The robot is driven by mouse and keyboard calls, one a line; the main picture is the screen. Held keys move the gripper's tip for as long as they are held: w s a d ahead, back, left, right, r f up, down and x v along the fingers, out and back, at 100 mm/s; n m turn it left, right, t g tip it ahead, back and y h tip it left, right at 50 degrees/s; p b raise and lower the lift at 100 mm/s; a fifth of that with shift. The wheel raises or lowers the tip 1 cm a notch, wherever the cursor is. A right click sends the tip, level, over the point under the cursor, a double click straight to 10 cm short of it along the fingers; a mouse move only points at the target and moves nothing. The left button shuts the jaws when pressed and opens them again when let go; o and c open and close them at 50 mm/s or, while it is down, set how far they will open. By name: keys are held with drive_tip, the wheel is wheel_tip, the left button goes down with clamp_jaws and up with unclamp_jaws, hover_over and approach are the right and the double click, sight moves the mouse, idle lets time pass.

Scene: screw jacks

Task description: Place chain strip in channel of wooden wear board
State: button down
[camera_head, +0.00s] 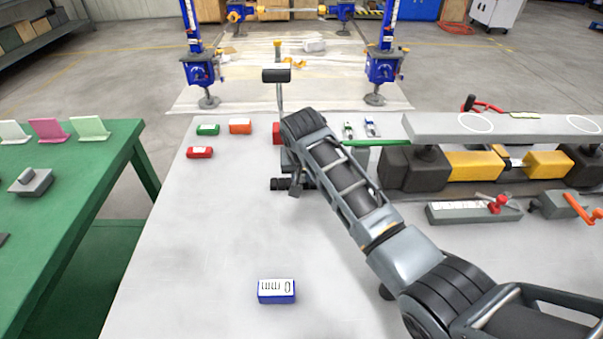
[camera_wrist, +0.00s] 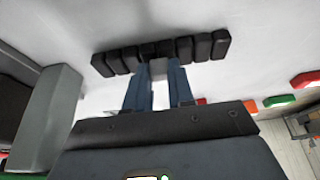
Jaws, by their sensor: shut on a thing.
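A black chain strip of several short blocks (camera_wrist: 205,47) lies across the tips of my gripper (camera_wrist: 158,70) in the wrist view. My gripper is shut on its middle, and both ends stick out to the sides. In the head view the strip's left end (camera_head: 278,184) shows low over the grey table, left of centre; my arm hides the rest. I cannot tell whether the strip touches the table. I cannot make out a wooden wear board with a channel in either view.
The pale grey table (camera_head: 200,260) is largely clear at front left. Red (camera_head: 199,152), green (camera_head: 207,129) and orange (camera_head: 240,126) blocks lie at the back left. A long grey beam (camera_head: 440,128) over yellow blocks (camera_head: 473,165) fills the right.

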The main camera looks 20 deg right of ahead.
drive_tip(key=c, duration=1)
unclamp_jaws()
